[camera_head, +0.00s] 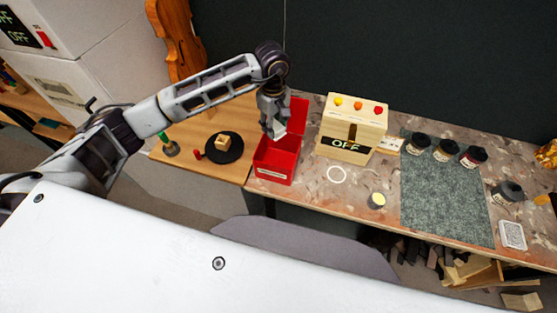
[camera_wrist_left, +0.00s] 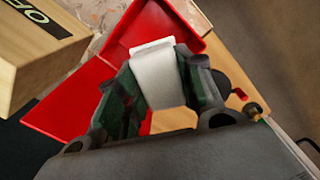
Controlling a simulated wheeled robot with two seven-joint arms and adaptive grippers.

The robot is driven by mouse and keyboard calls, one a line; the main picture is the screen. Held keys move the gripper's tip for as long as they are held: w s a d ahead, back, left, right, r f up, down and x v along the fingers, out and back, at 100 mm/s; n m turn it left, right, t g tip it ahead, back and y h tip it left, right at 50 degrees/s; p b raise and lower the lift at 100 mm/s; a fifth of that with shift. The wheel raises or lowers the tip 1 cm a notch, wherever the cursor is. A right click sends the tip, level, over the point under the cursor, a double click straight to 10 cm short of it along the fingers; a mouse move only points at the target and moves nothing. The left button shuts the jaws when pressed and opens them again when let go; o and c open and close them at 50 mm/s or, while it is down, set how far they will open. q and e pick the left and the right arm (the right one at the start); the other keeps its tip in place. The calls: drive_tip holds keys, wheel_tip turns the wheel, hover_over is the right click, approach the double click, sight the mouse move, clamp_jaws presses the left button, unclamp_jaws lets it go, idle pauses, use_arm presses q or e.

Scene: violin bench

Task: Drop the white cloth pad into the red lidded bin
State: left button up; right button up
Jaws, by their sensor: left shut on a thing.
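The white cloth pad (camera_head: 281,130) is held in my left gripper (camera_head: 273,127), above the opening of the red bin (camera_head: 274,177). The bin's lid (camera_head: 299,114) stands open at its back side. In the left wrist view, the pad (camera_wrist_left: 156,72) sits between the fingers of my left gripper (camera_wrist_left: 160,85), with its far end over the red bin (camera_wrist_left: 132,30). The red lid (camera_wrist_left: 72,103) shows at the left there. The fingers partly cover the bin and the pad. My right gripper is not in view.
A wooden box with an OFF sign (camera_head: 345,146) stands right of the bin. A black round plate with a block (camera_head: 223,158) lies left of it. A violin-shaped body (camera_head: 178,40) is behind the arm.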

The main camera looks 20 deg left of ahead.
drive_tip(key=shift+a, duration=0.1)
use_arm(q)
drive_tip(key=shift+f+b, duration=0.85)
drive_tip(key=shift+f, duration=1.1)
drive_tip(key=shift+f+b, duration=0.4)
drive_tip(key=shift+f, duration=0.65)
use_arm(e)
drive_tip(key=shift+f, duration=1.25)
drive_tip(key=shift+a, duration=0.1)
use_arm(q)
drive_tip(key=o, duration=1)
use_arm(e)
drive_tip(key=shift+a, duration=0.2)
